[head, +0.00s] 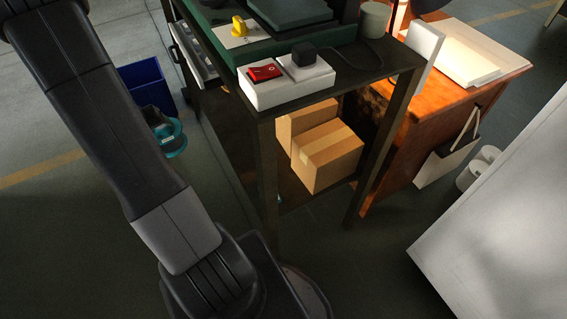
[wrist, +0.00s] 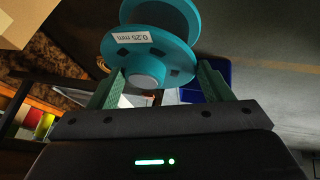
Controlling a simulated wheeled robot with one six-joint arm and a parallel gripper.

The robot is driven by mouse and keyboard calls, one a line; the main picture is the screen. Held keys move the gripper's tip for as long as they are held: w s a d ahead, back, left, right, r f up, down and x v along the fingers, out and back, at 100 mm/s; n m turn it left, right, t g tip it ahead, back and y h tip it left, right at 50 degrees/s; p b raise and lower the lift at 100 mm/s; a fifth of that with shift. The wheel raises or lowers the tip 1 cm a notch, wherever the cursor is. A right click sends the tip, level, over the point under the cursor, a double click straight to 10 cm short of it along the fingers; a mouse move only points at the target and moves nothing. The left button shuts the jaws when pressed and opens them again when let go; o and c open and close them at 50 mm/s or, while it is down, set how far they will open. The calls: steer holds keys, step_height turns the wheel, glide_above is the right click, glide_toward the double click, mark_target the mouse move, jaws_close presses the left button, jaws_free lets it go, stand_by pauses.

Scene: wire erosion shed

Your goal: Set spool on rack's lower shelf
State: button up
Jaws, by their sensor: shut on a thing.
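The teal spool (wrist: 128,48), with a 0.25 mm label, is held between the green fingers of my gripper (wrist: 162,80) in the wrist view. The fingers sit on either side of its grey hub. In the head view my arm crosses the left side and my gripper cannot be made out. A teal round thing (head: 174,146) shows there beside my arm; I cannot tell if it is the same spool. The dark rack (head: 266,165) stands in the middle. Its lower shelf (head: 297,194) holds cardboard boxes (head: 330,160); the shelf's left part is partly hidden behind a leg.
A blue bin (head: 147,82) stands on the floor left of the rack; it shows behind the spool in the wrist view (wrist: 217,77). The rack's top carries a white switch box (head: 285,91). A wooden bench (head: 395,150) stands right of the rack. A pale panel (head: 500,215) fills the lower right.

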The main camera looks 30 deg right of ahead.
mark_target(180, 145)
steer(key=f+b, duration=0.3)
steer(key=d+f+b, duration=0.1)
steer(key=f+b, duration=0.2)
steer(key=w+f+b, duration=0.1)
steer(key=f+b, duration=0.2)
steer(key=shift+d, duration=0.2)
steer(key=w+d+f+b, duration=0.1)
steer(key=w+d+b, duration=0.15)
steer(key=d, duration=1.05)
steer(key=w+d+f+b, duration=0.15)
steer(key=d+b, duration=0.25)
steer(key=d, duration=1)
steer(key=shift+m, duration=0.4)
steer(key=f+b, duration=0.2)
steer(key=f, duration=0.3)
steer(key=f+b, duration=0.3)
steer(key=f, duration=0.1)
steer(key=shift+s+a+f, duration=0.15)
steer(key=shift+s+f, duration=0.05)
steer(key=shift+f, duration=0.2)
steer(key=shift+f, duration=0.15)
steer(key=o, duration=2)
steer(key=shift+s, duration=0.1)
